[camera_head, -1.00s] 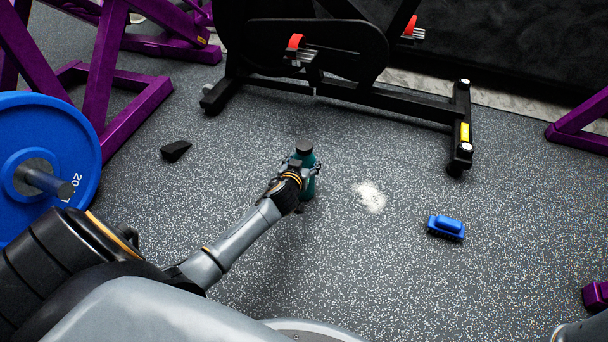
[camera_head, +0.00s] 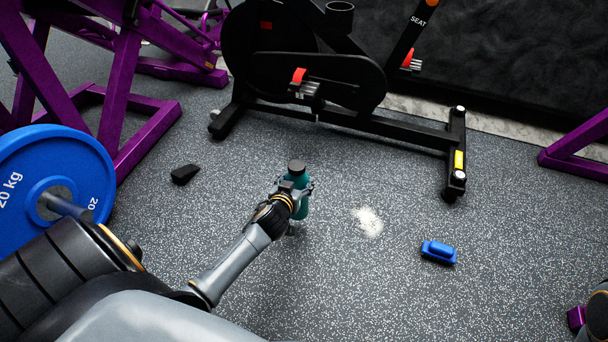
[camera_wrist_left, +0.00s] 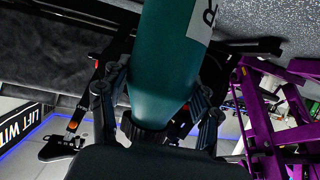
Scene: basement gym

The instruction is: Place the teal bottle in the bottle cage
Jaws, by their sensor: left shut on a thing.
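The teal bottle (camera_head: 302,204), with a dark cap, stands about upright in my left gripper (camera_head: 296,190) over the middle of the floor. The gripper is shut on its body; whether the bottle's base touches the floor I cannot tell. In the left wrist view, the bottle (camera_wrist_left: 168,60) fills the middle, with a white label edge and the left gripper's fingers (camera_wrist_left: 158,112) on both sides. A black open-topped cylinder (camera_head: 340,18) on the exercise bike, at the top edge of the head view, looks like the bottle cage. It appears empty.
The black exercise bike (camera_head: 300,78) stands beyond the bottle. A blue weight plate (camera_head: 88,165) and purple rack (camera_head: 120,90) are at left. Floor between bottle and bike is clear.

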